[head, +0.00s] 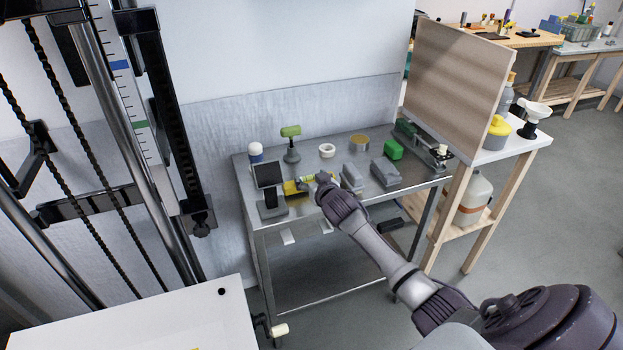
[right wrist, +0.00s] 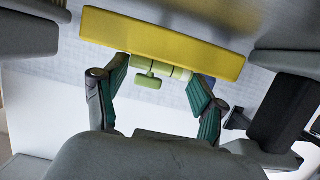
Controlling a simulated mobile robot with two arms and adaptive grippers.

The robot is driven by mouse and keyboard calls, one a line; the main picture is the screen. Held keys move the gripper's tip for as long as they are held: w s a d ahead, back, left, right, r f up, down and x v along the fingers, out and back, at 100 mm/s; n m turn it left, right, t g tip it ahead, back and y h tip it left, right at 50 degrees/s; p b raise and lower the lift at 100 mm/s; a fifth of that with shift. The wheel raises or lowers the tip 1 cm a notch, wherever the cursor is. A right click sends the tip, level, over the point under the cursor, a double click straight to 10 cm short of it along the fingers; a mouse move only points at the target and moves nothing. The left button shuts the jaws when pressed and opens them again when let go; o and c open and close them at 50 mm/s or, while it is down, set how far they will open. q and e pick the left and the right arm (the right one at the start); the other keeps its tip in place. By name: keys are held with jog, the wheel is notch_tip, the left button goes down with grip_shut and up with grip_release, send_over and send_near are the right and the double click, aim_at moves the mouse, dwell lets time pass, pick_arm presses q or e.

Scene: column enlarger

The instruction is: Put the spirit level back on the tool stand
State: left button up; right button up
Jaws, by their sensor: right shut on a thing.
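The yellow spirit level (head: 291,187) shows at the front left of the steel tool stand (head: 348,212), partly hidden by my right gripper (head: 322,181). In the right wrist view the spirit level (right wrist: 165,42) is a long yellow bar across the top of the picture. I cannot tell whether the level touches the top of the stand. My left gripper is not in view.
A grey holder with a black panel (head: 268,175) stands just left of the level. A green-headed tool (head: 290,132), white ring (head: 327,150), grey blocks (head: 385,172) and a green block (head: 393,149) stand around. A wooden panel (head: 455,80) rises at right.

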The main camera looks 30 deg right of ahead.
jog(key=shift+f+b, duration=0.3)
jog(key=shift+f, duration=0.2)
dwell(0.3)
jog(key=o, duration=1.5)
jog(key=shift+o, duration=0.2)
jog(key=shift+p+v, duration=1.2)
jog(key=shift+v, duration=0.05)
jog(key=shift+p+v, duration=2.2)
jog(key=shift+v, duration=0.55)
jog(key=shift+s, duration=0.1)
